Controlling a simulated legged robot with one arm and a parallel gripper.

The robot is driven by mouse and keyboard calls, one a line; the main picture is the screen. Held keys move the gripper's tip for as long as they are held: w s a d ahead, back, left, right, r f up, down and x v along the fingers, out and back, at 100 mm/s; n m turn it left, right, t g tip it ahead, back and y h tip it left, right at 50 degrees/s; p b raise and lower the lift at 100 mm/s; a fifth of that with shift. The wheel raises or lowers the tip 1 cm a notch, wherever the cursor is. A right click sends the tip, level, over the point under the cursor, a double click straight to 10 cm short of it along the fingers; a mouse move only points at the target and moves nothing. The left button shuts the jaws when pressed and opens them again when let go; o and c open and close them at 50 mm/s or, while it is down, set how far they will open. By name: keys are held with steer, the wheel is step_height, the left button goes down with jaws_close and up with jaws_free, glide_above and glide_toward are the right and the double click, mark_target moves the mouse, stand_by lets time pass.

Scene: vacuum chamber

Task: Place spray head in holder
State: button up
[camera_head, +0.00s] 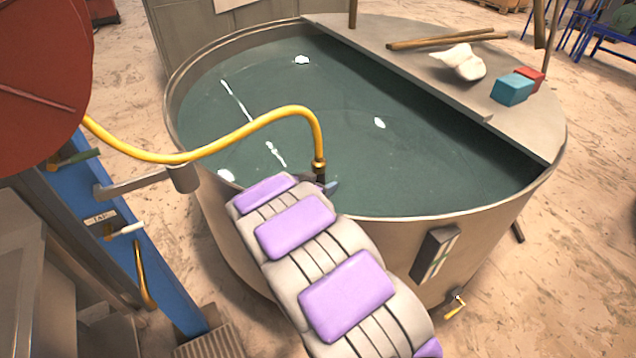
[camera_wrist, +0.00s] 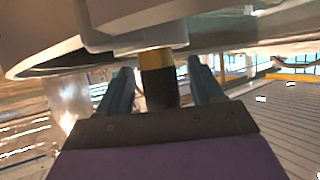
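The spray head (camera_head: 320,175) is a dark nozzle with a brass collar at the end of a yellow hose (camera_head: 255,122). It is over the near part of the round tank. My gripper (camera_head: 326,186) is around the spray head at the end of my purple-padded arm. The holder (camera_head: 183,178), a grey cup on a bracket, is to the left, apart from the spray head.
The tank (camera_head: 470,212) holds dark green liquid with white patches. Its flat ledge (camera_head: 405,55) carries sticks, a white cloth (camera_head: 460,62), a teal block (camera_head: 512,89) and a red block (camera_head: 531,76). A blue post (camera_head: 130,245) and a red drum (camera_head: 40,70) stand at the left.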

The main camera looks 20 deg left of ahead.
steer(key=shift+r, duration=0.1)
steer(key=p+v, duration=0.2)
steer(key=v, duration=1)
steer(key=shift+p, duration=0.4)
